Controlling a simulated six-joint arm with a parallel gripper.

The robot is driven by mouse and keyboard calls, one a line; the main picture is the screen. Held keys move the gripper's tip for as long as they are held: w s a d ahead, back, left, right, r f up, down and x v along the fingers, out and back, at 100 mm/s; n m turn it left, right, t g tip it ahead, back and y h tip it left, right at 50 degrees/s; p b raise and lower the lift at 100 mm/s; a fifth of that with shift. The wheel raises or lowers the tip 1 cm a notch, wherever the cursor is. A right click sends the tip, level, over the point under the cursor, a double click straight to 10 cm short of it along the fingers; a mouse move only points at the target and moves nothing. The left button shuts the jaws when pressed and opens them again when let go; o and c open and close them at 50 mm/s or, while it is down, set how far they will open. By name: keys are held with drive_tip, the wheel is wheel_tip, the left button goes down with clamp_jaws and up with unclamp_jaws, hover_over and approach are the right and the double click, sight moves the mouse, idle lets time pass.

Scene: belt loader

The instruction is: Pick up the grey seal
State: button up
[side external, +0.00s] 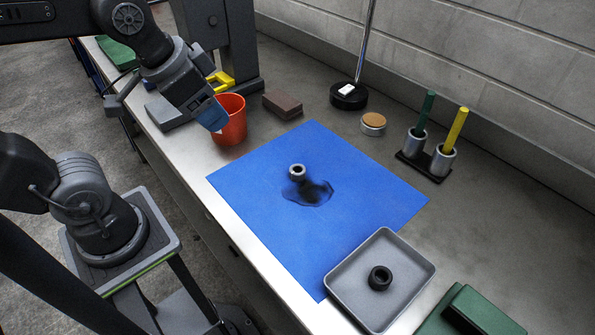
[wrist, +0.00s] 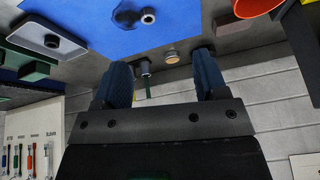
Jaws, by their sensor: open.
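A small grey ring, which looks like the grey seal (side external: 297,171), is at the middle of the blue mat (side external: 250,170). A dark, glossy-looking patch (side external: 312,193) lies beside it on the mat. In the wrist view the grey ring (wrist: 147,17) is near the top edge, beyond my fingers. My gripper (side external: 212,113) is above the bench by the orange cup, well apart from the ring. In the wrist view my gripper (wrist: 162,62) has its two blue fingers spread with nothing held between them.
A grey tray (side external: 347,287) holding a black ring (side external: 380,278) overlaps the mat's front corner. An orange cup (side external: 229,122) stands close to my gripper. A brown block (side external: 282,104), a round cork-topped tin (side external: 373,123), a black-based rod (side external: 348,96) and a two-cup holder (side external: 409,162) stand behind the mat.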

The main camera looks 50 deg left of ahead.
drive_tip(key=w+d+f+m+g, duration=0.1)
drive_tip(key=w+d+m+g, duration=0.1)
drive_tip(key=w+m, duration=0.5)
drive_tip(key=m+g, duration=0.3)
drive_tip(key=m, duration=0.5)
hover_over(297, 168)
wheel_tip(297, 168, down, 6)
drive_tip(key=r, duration=0.1)
drive_tip(key=f, duration=0.9)
drive_tip(key=d+f, duration=0.1)
drive_tip(key=f, duration=0.4)
drive_tip(key=shift+s, duration=0.35)
drive_tip(key=shift+c, duration=0.4)
drive_tip(key=c, duration=0.9)
